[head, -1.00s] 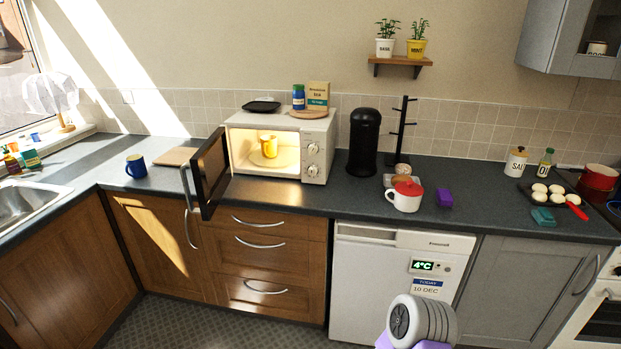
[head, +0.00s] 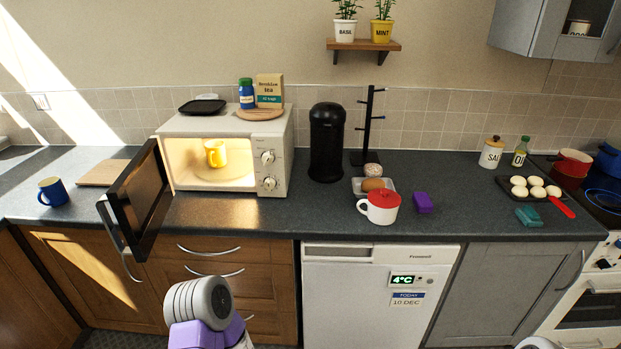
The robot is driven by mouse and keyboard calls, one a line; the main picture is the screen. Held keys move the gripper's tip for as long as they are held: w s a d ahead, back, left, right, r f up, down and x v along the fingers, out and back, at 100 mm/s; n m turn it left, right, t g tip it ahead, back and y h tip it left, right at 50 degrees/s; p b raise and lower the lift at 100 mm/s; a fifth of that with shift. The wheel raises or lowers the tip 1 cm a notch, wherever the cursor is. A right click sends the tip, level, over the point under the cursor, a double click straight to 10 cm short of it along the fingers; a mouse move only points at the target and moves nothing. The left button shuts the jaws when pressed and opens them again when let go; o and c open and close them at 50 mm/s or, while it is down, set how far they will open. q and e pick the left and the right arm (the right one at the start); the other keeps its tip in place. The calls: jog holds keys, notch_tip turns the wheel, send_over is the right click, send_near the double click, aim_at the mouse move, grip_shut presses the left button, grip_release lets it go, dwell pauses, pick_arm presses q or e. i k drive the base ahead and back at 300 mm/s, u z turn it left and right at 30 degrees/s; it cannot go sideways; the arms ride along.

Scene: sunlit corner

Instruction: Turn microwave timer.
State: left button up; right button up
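The white microwave (head: 228,150) stands on the dark counter with its door (head: 137,198) swung wide open to the left. Its inside is lit, and a yellow mug (head: 215,154) sits on the turntable. Two round knobs are on the panel at its right side, an upper knob (head: 267,157) and a lower knob (head: 270,183). I cannot tell from here which one is the timer. Part of one of my arms shows at the bottom, below the microwave, but no gripper fingers are in view.
A blue mug (head: 52,191) and a wooden board (head: 102,173) are left of the door. The counter before the microwave (head: 235,213) is clear.

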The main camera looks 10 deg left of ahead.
aim_at(269, 184)
jog(key=u, duration=0.2)
jog(key=i, duration=0.85)
jog(key=u, duration=0.55)
